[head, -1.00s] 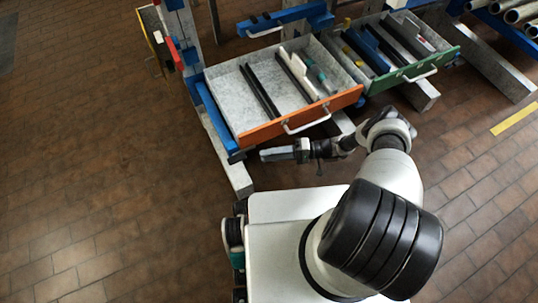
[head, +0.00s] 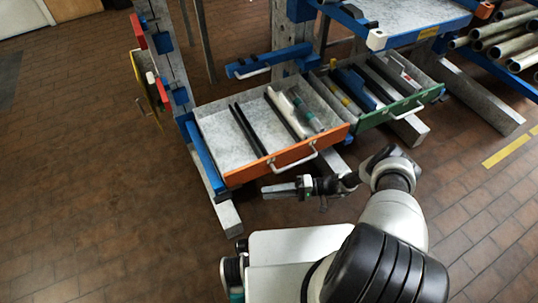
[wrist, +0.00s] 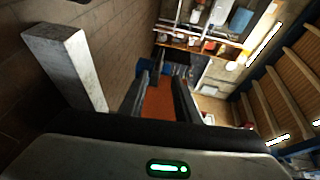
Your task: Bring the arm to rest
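My gripper (head: 272,189) is at the end of my bent arm, low in front of the orange-fronted drawer (head: 290,156), and points left in the head view. In the wrist view my gripper (wrist: 163,85) shows two dark fingers apart, with nothing held between them. Orange surface shows through the gap, beyond the fingers. From the head view I cannot tell whether the gripper touches the drawer front; it looks apart from it.
The orange-fronted drawer and the green-fronted drawer (head: 402,109) both stand open, with strips and tubes inside. A grey foot beam (head: 228,216) lies left of my gripper. Pipes (head: 500,32) lie on a rack at the right. Brown tiled floor (head: 90,200) is clear at the left.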

